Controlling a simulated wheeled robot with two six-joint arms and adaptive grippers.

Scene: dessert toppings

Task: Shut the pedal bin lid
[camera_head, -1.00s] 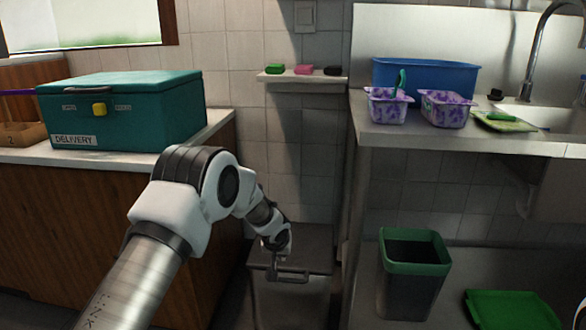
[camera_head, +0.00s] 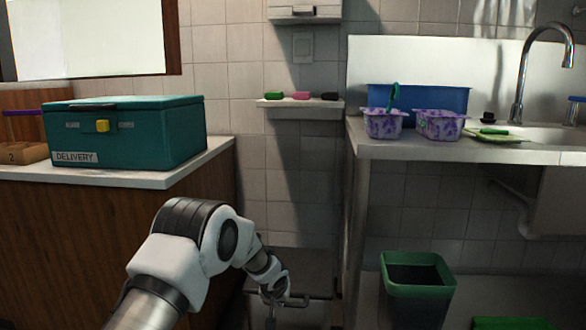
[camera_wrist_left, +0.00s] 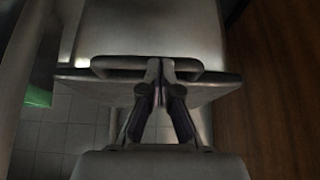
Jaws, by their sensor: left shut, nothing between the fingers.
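The grey metal pedal bin stands in the gap between the two counters. Its lid (camera_head: 300,262) looks flat, with a bar handle (camera_head: 318,297) along its front edge. In the left wrist view the lid (camera_wrist_left: 150,30) fills the top and the handle (camera_wrist_left: 115,64) runs across it. My left gripper (camera_head: 271,312) is at the front of the bin, pointing down. In the left wrist view its fingertips (camera_wrist_left: 161,68) are together at the middle of the handle, with nothing between them. I cannot tell whether they touch it. The bin body is mostly hidden. My right gripper is not in view.
A wooden counter with a teal delivery box (camera_head: 125,135) is on the left. A steel sink counter (camera_head: 450,150) with purple tubs and a blue crate is on the right. Below it stands an open green-rimmed bin (camera_head: 417,290). A small shelf (camera_head: 300,103) hangs above the pedal bin.

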